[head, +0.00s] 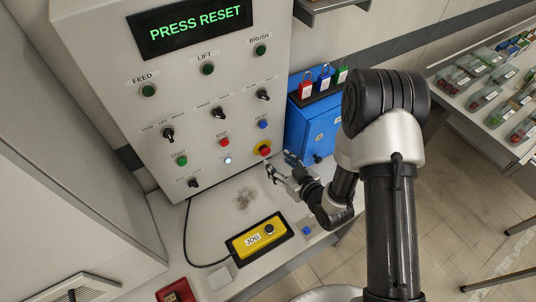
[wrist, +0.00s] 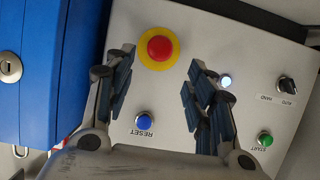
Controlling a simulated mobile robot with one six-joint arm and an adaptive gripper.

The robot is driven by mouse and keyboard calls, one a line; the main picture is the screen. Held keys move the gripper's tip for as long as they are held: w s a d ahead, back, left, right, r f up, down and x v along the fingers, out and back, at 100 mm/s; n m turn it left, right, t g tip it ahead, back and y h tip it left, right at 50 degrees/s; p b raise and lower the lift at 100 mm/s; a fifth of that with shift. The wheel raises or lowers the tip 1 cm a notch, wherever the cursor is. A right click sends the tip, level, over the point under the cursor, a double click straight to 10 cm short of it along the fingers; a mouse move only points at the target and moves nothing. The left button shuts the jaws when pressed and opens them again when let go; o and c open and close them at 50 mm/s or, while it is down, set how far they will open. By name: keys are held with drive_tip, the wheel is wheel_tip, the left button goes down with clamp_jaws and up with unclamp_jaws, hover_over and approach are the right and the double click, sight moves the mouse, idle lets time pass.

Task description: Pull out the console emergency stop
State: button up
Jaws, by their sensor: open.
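The console emergency stop, a red mushroom button on a yellow ring, sits at the lower right of the grey console (head: 104,70) in the head view (head: 264,149). In the wrist view the emergency stop (wrist: 159,48) lies just beyond the fingertips, between them. My gripper (head: 271,171) is open and empty, a little below the button in the head view. In the wrist view my gripper (wrist: 161,68) shows its two dark-padded fingers spread apart. No contact with the button shows. Whether the button is pressed in I cannot tell. The console display (head: 195,22) reads PRESS RESET.
A blue reset button (wrist: 143,118), a lit white lamp (wrist: 226,81) and a green start button (wrist: 265,139) are close by. A blue box (head: 312,125) with padlocks on top stands right of the console. A yellow jog pendant (head: 260,238) lies on the shelf below.

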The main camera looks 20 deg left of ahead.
sight(267, 152)
drive_tip(key=b+x, duration=0.1)
drive_tip(key=x, duration=0.7)
drive_tip(key=shift+w, duration=0.1)
clamp_jaws()
idle(0.4)
